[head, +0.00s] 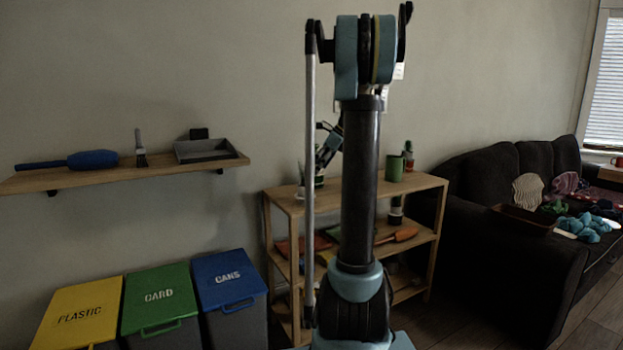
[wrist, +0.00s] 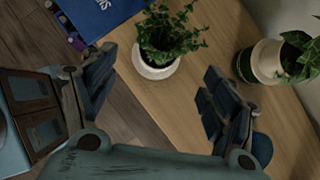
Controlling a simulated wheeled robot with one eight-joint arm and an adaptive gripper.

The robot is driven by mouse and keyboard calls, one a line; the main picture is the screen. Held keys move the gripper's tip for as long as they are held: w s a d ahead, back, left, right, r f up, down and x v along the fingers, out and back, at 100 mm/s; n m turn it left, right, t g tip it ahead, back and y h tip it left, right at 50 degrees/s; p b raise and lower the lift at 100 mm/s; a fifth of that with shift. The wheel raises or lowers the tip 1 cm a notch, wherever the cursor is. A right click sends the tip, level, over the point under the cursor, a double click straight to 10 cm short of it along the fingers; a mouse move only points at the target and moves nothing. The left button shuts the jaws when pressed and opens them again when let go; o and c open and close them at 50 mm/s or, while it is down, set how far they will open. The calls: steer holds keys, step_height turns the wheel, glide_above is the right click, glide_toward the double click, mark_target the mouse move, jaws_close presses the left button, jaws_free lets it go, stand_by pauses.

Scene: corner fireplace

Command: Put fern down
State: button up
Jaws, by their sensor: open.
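The fern (wrist: 168,32), bushy and green in a small white pot (wrist: 156,66), appears upright on the wooden shelf top, near its left edge in the wrist view. My gripper (wrist: 160,72) is open, with one finger to each side of the pot and visible space between fingers and pot. In the head view my gripper (head: 329,146) is over the left end of the wooden shelf unit (head: 284,199), largely hidden behind my arm. The fern is mostly hidden there.
A second potted plant (wrist: 264,62) stands to the right in the wrist view.

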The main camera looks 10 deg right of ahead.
steer(key=s+a+f+n+g+h, duration=0.1)
steer(key=s+a+f+n+h, duration=0.15)
steer(key=s+n, duration=0.65)
steer(key=s+a+f+n+h, duration=0.1)
steer(key=s+a+f+n, duration=0.2)
steer(key=s, duration=1.3)
steer(key=s+f+n+h, duration=0.2)
steer(key=s+f+n, duration=1)
steer(key=s+f, duration=0.3)
steer(key=shift+s+d, duration=0.2)
steer(key=shift+s, duration=0.9)
